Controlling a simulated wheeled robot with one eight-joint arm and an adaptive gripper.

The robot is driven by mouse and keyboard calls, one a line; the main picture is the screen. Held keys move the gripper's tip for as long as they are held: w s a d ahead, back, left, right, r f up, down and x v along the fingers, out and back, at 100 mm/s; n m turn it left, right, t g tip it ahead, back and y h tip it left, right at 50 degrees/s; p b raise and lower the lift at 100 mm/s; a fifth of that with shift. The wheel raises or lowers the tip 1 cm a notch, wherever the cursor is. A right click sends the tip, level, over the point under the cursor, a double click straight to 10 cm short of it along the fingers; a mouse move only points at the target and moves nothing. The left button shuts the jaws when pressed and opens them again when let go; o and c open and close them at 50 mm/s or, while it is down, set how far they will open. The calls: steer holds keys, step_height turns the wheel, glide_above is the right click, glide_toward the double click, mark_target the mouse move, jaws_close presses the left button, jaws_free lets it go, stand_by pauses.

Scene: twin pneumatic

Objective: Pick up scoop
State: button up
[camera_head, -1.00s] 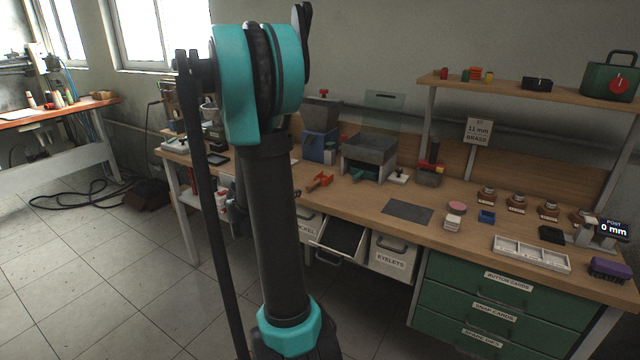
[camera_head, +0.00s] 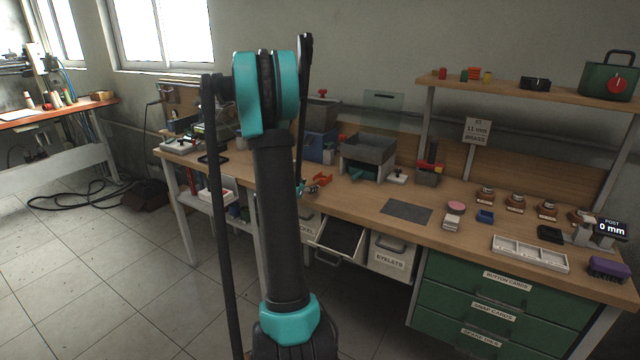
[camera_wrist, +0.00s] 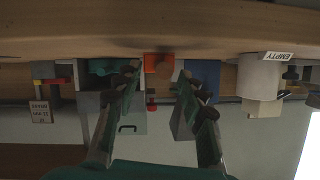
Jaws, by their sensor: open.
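An orange scoop-like piece (camera_head: 321,180) lies near the front edge of the wooden bench, just right of my arm in the head view. I take it for the scoop; its far side is partly hidden. In the upside-down wrist view, an orange shape (camera_wrist: 157,64) shows between my open fingers, at the bench edge. My gripper (camera_wrist: 160,72) is open with nothing held. In the head view my gripper (camera_head: 306,188) shows close to the left of the orange piece, partly hidden behind my arm.
A grey hopper (camera_head: 368,149) and a blue box (camera_head: 318,146) stand behind the scoop. Below the bench edge hang an open bin (camera_head: 341,238) and an eyelets bin (camera_head: 391,256). A dark mat (camera_head: 406,211) lies to the right. In the wrist view, a white container marked EMPTY (camera_wrist: 259,78) stands at the side.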

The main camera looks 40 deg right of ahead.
mark_target(312, 183)
steer(key=x, duration=0.4)
steer(key=shift+w+d+r, duration=0.1)
steer(key=shift+d+r, duration=0.05)
steer(key=shift+d, duration=0.1)
jaws_close()
